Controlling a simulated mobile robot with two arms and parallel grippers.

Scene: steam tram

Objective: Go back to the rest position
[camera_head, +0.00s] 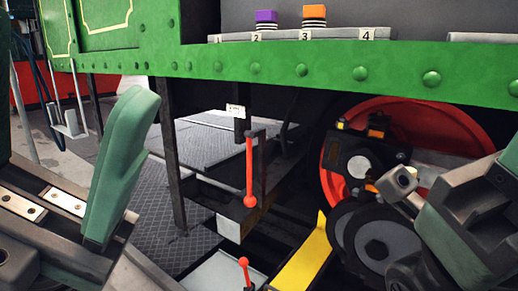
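My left gripper (72,80) is at the left of the head view, in front of the green tram side. One large green finger stands upright and tilted. Part of what looks like the other finger shows at the left picture edge, with a wide gap between them. Nothing shows in that gap, so it looks open and empty. My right gripper (470,225) is at the lower right, in front of the red wheel, and is cut off by the picture edge. Its fingertips are not clearly visible, and I see no held object.
The green beam (300,66) crosses the view. A purple block (266,15) and an orange block (314,11) sit on a numbered ledge above it. Below are a red lever (249,170), a smaller red-knobbed lever (244,265), a yellow bar (305,255) and a red wheel (440,120).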

